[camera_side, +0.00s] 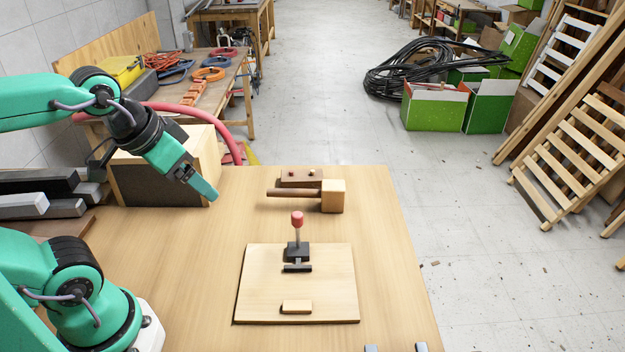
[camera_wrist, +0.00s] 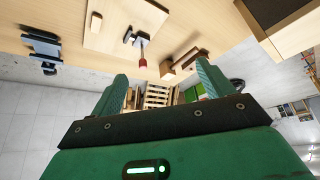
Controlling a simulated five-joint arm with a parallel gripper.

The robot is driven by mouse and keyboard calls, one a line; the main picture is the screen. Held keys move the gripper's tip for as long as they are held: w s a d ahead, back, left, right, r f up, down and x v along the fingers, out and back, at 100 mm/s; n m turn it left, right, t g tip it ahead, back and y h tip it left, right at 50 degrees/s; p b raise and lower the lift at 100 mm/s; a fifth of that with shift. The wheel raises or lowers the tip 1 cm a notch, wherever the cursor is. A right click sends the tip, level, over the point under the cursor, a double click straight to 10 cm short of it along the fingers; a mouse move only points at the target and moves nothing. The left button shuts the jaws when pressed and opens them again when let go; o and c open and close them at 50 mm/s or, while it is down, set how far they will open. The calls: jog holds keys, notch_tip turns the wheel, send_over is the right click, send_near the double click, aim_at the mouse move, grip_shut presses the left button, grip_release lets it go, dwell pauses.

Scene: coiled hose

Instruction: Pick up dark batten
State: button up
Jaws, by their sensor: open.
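A dark brown wooden bar (camera_side: 292,193), which best fits the dark batten, lies across the back of the table. Its right end meets a pale wooden block (camera_side: 334,197); whether they are joined is unclear. In the wrist view the brown bar (camera_wrist: 187,60) and pale block (camera_wrist: 167,71) show beyond the fingers. My gripper (camera_side: 207,191) is left of the bar and apart from it, pointing down and right. In the wrist view my gripper (camera_wrist: 161,72) has its two fingers spread, with nothing held between them.
A brown block (camera_side: 300,175) sits just behind the bar. In front stands a red-knobbed lever (camera_side: 297,222) on a pale board (camera_side: 258,293) with a small pale block (camera_side: 297,307). A dark-faced wooden box (camera_side: 158,178) is close to my gripper's left. The table's right side is clear.

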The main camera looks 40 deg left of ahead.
jog(key=w, duration=0.1)
jog(key=m+g, duration=0.6)
jog(key=m, duration=0.2)
send_over(303, 175)
jog(key=f, duration=1.5)
jog(key=shift+s, duration=0.2)
jog(key=shift+w+f+m, duration=0.15)
jog(key=shift+f+m, duration=0.15)
jog(key=shift+f, duration=0.1)
jog(key=shift+f, duration=0.1)
jog(key=shift+f, duration=1.2)
